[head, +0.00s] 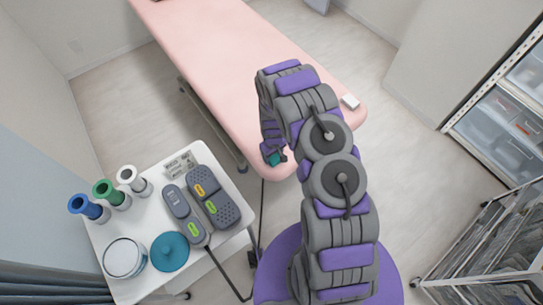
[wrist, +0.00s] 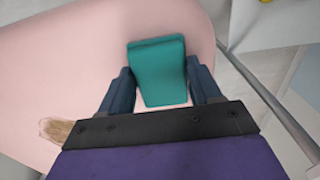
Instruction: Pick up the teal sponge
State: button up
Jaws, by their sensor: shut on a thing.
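The teal sponge (wrist: 158,72) is a block between the two dark fingers of my gripper (wrist: 160,82) in the wrist view. The gripper is shut on it, one finger on each side, and its far end sticks out past the fingers. In the head view my gripper (head: 273,155) hangs by the near edge of the pink bed, with only a small part of the teal sponge (head: 275,159) showing. The pink bed (wrist: 60,70) lies behind the sponge in the wrist view. The gap between sponge and bed cannot be told.
A white cart (head: 142,212) at left holds colored rolls, a round teal item (head: 169,252), a white jar (head: 125,257) and grey handsets (head: 215,206) with a cable. A small white box (head: 349,102) is on the bed. Shelving and a rack stand at right. Floor is clear between.

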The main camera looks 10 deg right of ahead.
aim_at(272, 157)
jog(key=shift+d, duration=0.4)
jog(key=shift+a+r, duration=0.15)
jog(key=shift+r, duration=0.25)
jog(key=r+p, duration=0.1)
jog(key=r, duration=0.2)
jog(key=shift+s+a+p, duration=0.2)
jog(key=shift+a+p, duration=0.2)
jog(key=s+a+p, duration=0.1)
jog(key=s+a, duration=0.3)
jog(key=s, duration=0.2)
jog(key=s+a+r+p, duration=0.1)
jog(key=s+a, duration=0.2)
jog(key=s, duration=0.4)
jog(key=shift+a+p, duration=0.3)
jog(key=shift+a, duration=0.1)
jog(key=shift+s+r, duration=0.1)
